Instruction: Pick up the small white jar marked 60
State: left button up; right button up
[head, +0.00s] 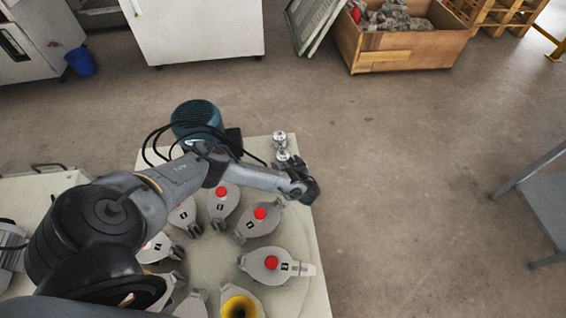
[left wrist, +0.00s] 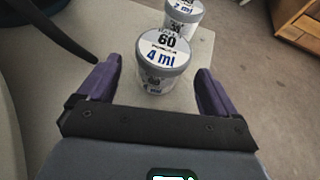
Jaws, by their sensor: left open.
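The small white jar marked 60 (left wrist: 163,62) stands upright on the table, with "4 ml" in blue below the number. In the left wrist view it is between the two purple fingers of my left gripper (left wrist: 158,72), with gaps on both sides. In the head view my left gripper (head: 305,186) is at the table's right edge, close to the nearer of two small jars (head: 282,155). The gripper is open and empty. The jar's lower part is poorly visible from above. My right gripper is not in view.
A second similar jar (left wrist: 184,14) stands just behind the first, also in the head view (head: 280,137). Several grey holders with red knobs (head: 260,213) ring the round plate on the table. A teal machine (head: 196,117) stands behind my arm.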

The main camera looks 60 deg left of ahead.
aim_at(283, 159)
pick_arm(q)
jog(key=b+x, duration=0.2)
jog(key=x, duration=0.1)
jog(key=shift+a+f, duration=0.1)
jog(key=shift+a, duration=0.2)
jog(key=shift+w+a, duration=0.1)
jog(key=shift+a, duration=0.3)
jog(key=shift+d, duration=0.25)
jog(key=shift+c, duration=0.2)
jog(key=shift+d, duration=0.1)
jog(key=shift+c, duration=1.2)
jog(key=c, duration=0.8)
jog(key=shift+c, duration=0.2)
